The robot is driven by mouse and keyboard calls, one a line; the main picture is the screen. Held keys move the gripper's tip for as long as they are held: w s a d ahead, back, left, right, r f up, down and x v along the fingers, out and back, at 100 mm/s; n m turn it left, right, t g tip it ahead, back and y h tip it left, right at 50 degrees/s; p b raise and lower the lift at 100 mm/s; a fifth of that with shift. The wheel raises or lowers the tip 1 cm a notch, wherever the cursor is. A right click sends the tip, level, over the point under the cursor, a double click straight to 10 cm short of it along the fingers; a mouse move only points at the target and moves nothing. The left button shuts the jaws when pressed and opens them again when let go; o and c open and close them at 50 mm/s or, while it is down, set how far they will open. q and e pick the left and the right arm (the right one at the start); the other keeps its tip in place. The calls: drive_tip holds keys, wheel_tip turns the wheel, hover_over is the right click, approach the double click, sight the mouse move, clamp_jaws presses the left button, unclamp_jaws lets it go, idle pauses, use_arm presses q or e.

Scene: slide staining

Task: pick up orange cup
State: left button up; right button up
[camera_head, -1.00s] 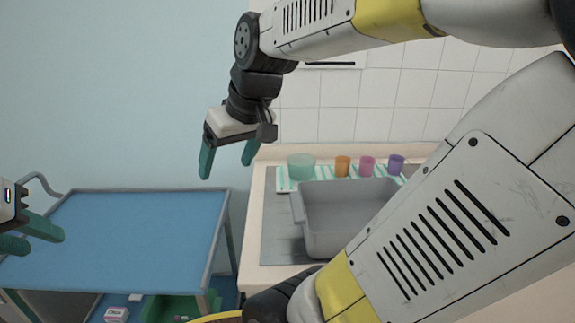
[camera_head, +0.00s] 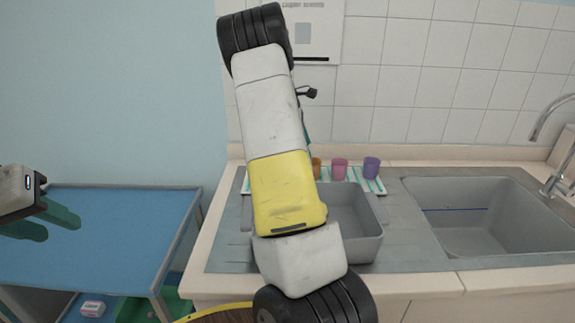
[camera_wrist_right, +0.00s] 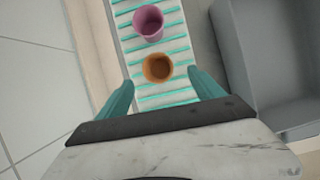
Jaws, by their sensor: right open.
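The orange cup (camera_wrist_right: 158,68) stands on a white mat with teal stripes (camera_wrist_right: 165,100). In the right wrist view it lies between and just ahead of the teal fingertips of my right gripper (camera_wrist_right: 161,79), which is open and empty. In the head view only a sliver of the orange cup (camera_head: 316,168) shows beside my right arm, which hides most of the right gripper. My left gripper (camera_head: 55,223) is open and empty over the blue table at the far left.
A pink cup (camera_head: 339,169) and a purple cup (camera_head: 371,167) stand on the same mat. A grey basin (camera_head: 365,222) is in front of the mat, and a sink (camera_head: 470,245) is to the right. A blue cart (camera_head: 110,235) stands left of the counter.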

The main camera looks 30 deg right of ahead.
drive_tip(key=x, duration=0.8)
drive_tip(key=shift+w+d, duration=0.1)
drive_tip(key=shift+w, duration=0.1)
drive_tip(key=c, duration=1.4)
